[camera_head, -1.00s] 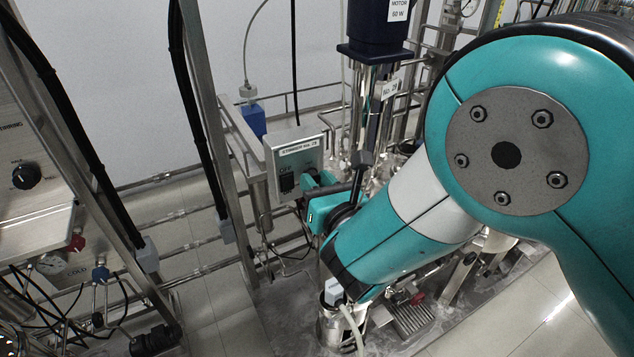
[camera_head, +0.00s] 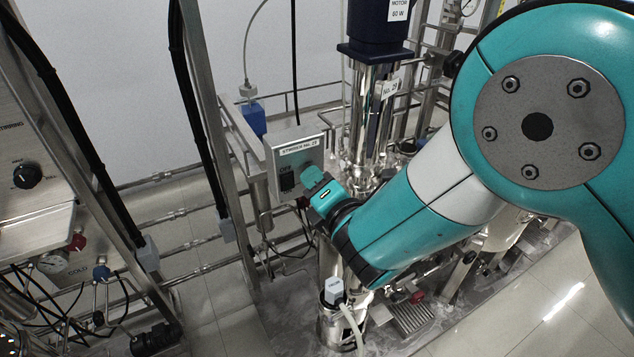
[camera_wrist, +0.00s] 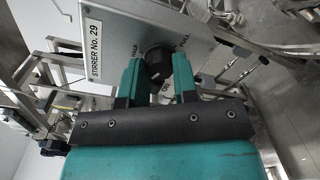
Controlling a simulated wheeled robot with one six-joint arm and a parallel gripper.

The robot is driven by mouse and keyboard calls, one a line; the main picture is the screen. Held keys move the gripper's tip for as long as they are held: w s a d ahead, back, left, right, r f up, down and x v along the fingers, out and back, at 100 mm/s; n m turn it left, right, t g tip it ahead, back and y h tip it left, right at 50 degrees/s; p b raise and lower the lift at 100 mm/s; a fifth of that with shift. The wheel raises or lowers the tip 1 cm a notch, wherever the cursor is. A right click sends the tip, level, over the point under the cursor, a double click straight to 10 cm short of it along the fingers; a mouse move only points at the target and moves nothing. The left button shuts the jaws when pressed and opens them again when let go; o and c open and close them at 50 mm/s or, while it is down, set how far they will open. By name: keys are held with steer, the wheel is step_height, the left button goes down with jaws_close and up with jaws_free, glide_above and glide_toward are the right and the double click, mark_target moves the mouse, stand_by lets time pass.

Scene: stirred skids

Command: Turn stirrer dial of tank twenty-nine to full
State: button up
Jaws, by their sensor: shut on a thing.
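The grey control box (camera_head: 289,153) labelled "STIRRER No. 29" stands on the frame left of the tank in the head view. In the wrist view the box (camera_wrist: 120,30) fills the upper part, with its black round dial (camera_wrist: 157,57) between my two teal fingers. My gripper (camera_wrist: 157,68) is shut on the dial, one finger on either side. Printed words show around the dial, one on each side; they are small and the pointer's exact setting cannot be read surely. In the head view my gripper (camera_head: 318,186) is against the box front and hides the dial.
Tank 29's steel column (camera_head: 372,120) with its dark motor (camera_head: 378,25) rises right of the box. A steel post (camera_head: 203,120) stands left of it. Another panel with a black knob (camera_head: 27,175) is at far left.

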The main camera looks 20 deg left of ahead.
steer(key=shift+f+n+y+b, duration=0.1)
steer(key=shift+n+y+b, duration=0.2)
steer(key=shift+n+b, duration=7.75)
steer(key=shift+f+n+y+b, duration=0.1)
steer(key=shift+n+y+b, duration=0.2)
steer(key=shift+n+b, duration=7.7)
steer(key=n+p, duration=0.3)
steer(key=o, duration=0.6)
steer(key=shift+o, duration=0.2)
steer(key=shift+r, duration=0.1)
